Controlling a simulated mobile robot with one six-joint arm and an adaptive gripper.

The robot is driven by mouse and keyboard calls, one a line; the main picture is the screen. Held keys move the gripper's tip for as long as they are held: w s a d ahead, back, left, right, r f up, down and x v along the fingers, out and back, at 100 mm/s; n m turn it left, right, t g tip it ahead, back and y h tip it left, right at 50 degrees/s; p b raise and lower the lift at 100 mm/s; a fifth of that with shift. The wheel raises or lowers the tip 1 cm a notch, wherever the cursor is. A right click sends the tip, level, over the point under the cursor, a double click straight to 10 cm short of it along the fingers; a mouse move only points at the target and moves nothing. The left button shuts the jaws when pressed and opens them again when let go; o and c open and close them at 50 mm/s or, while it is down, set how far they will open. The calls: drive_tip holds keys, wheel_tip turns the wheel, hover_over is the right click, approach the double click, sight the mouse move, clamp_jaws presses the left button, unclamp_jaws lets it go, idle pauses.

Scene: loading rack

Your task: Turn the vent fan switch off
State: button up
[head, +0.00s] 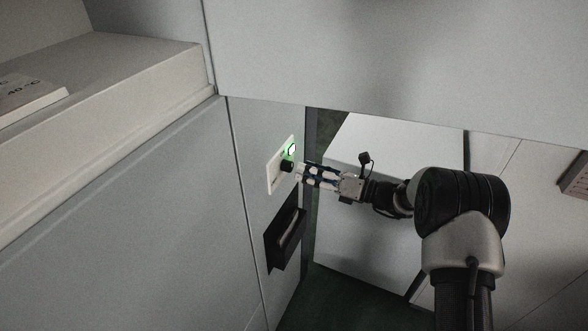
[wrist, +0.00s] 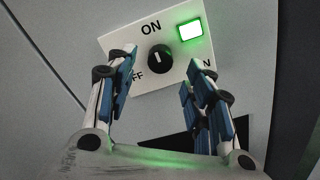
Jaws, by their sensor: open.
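The vent fan switch is a black round knob (wrist: 159,58) on a white plate (wrist: 120,38) fixed to a grey panel. The knob's white mark points up toward the word ON; a partly hidden label ending in "FF" is at the plate's lower left. A green lamp (wrist: 190,30) is lit at the plate's upper right. In the head view the knob (head: 287,165) is just left of my gripper's fingertips. My gripper (wrist: 160,75) is open and empty, its fingers on either side of the knob's lower area; I cannot tell whether they touch it.
A black recessed handle (head: 286,238) is below the switch plate on the same panel. A pale shelf (head: 110,95) with a labelled block stands at the upper left. A white cabinet (head: 385,150) is behind my arm.

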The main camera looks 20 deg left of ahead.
sight(292, 167)
drive_tip(key=a, duration=0.5)
drive_tip(key=shift+w, duration=0.2)
drive_tip(key=c, duration=1.1)
